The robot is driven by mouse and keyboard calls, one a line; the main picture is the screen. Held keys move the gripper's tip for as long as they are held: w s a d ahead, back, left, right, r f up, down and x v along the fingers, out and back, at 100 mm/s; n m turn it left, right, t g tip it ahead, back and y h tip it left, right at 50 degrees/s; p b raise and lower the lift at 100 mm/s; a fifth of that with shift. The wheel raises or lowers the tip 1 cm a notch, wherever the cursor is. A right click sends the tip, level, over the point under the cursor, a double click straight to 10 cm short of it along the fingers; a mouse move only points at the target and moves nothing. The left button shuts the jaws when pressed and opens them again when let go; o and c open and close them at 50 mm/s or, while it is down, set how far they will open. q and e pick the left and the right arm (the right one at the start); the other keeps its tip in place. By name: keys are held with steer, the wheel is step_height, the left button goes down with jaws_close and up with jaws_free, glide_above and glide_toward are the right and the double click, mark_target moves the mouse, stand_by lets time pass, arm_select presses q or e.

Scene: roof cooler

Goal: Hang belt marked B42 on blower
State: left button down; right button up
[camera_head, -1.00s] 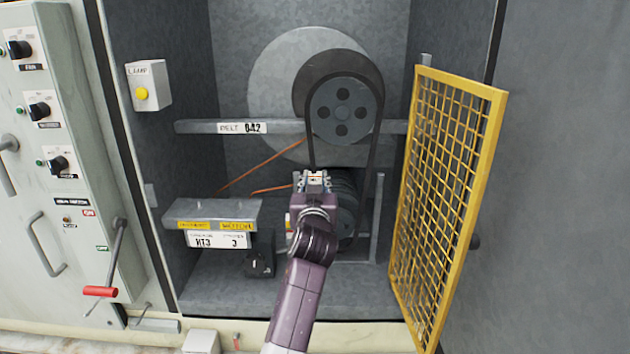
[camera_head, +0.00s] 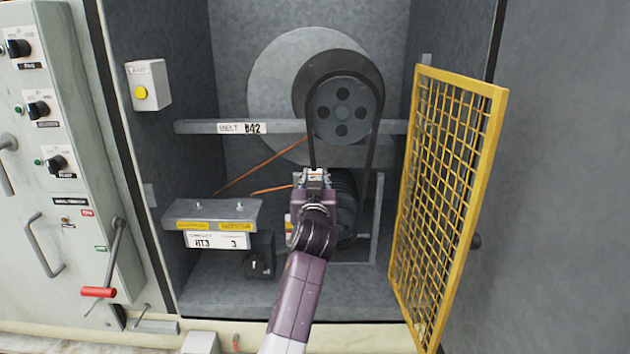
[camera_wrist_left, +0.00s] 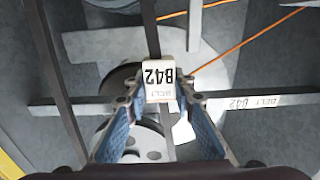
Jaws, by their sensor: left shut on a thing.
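The black belt (camera_head: 372,160) loops over the top of the upper blower pulley (camera_head: 342,108), with two strands hanging toward the lower motor pulley (camera_head: 346,212). I cannot tell whether it sits fully in the groove. My left gripper (camera_head: 315,174) is in front of the lower part of the left strand. In the left wrist view, its blue-padded fingers (camera_wrist_left: 160,104) are shut on the belt at a white tag (camera_wrist_left: 160,82) reading B42. The arm hides part of the motor pulley and the belt's lower end. My right gripper is not in view.
A crossbar (camera_head: 190,127) labelled BELT B42 runs behind the belt. An open yellow mesh guard (camera_head: 440,190) stands at the right. A control panel (camera_head: 60,240) lines the left.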

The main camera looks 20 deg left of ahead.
arm_select(q)
steer(key=shift+b+x, duration=0.55)
steer(key=shift+x, duration=0.5)
steer(key=shift+w+a+r, duration=0.1)
steer(key=shift+w, duration=0.3)
stand_by(0.9)
steer(key=shift+f+b, duration=0.7)
steer(key=shift+b, duration=0.05)
steer(key=c, duration=1.5)
jaws_free()
steer(key=shift+c, duration=0.2)
